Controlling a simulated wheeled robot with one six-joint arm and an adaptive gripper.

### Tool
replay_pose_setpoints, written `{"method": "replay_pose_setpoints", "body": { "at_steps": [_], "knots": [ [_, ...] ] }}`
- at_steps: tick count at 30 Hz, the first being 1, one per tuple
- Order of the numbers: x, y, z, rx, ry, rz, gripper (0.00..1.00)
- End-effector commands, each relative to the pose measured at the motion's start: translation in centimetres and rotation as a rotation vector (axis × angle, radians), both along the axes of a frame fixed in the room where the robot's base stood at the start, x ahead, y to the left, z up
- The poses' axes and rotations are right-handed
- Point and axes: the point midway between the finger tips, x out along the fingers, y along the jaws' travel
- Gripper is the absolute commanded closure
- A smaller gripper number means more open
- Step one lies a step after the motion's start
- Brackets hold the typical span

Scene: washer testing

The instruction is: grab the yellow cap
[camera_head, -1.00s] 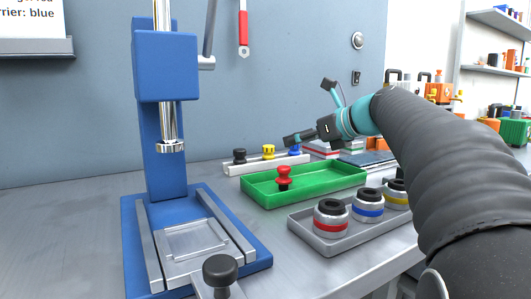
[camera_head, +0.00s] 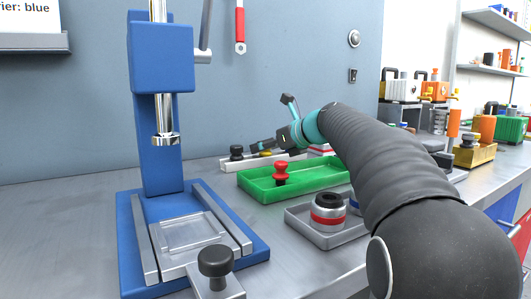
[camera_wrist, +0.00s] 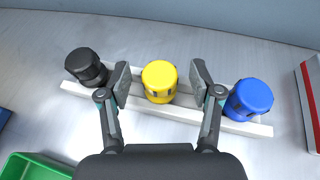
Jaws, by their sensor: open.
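The yellow cap (camera_wrist: 159,78) stands on a white rack (camera_wrist: 261,129) between a black cap (camera_wrist: 85,65) and a blue cap (camera_wrist: 249,97) in the wrist view. My gripper (camera_wrist: 159,82) is open, with one finger on each side of the yellow cap. I see a gap between each finger and the cap; whether the fingertips are down at its height I cannot tell. In the head view my gripper (camera_head: 262,145) is over the rack (camera_head: 232,164), right of the black cap (camera_head: 236,152). My gripper and arm hide the yellow and blue caps there.
A green tray (camera_head: 253,190) with a red cap (camera_head: 281,172) lies in front of the rack. A grey tray (camera_head: 303,224) with ringed parts is nearer. A blue press (camera_head: 160,60) stands at the left. The wall (camera_wrist: 230,18) is close behind the rack.

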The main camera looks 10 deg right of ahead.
Motion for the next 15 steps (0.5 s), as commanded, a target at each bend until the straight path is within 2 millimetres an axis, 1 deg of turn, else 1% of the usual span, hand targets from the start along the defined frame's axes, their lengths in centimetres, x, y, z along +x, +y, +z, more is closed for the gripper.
{"method": "replay_pose_setpoints", "body": {
  "at_steps": [7,13,14,15],
  "knots": [
    [0.23,0.15,-0.05,-0.001,-0.002,-0.001,0.36],
    [0.21,0.14,-0.05,0.0,0.0,-0.001,0.86],
    [0.21,0.14,-0.05,0.0,0.0,-0.001,0.9],
    [0.22,0.13,-0.05,0.0,0.0,-0.001,0.9]
  ]
}}
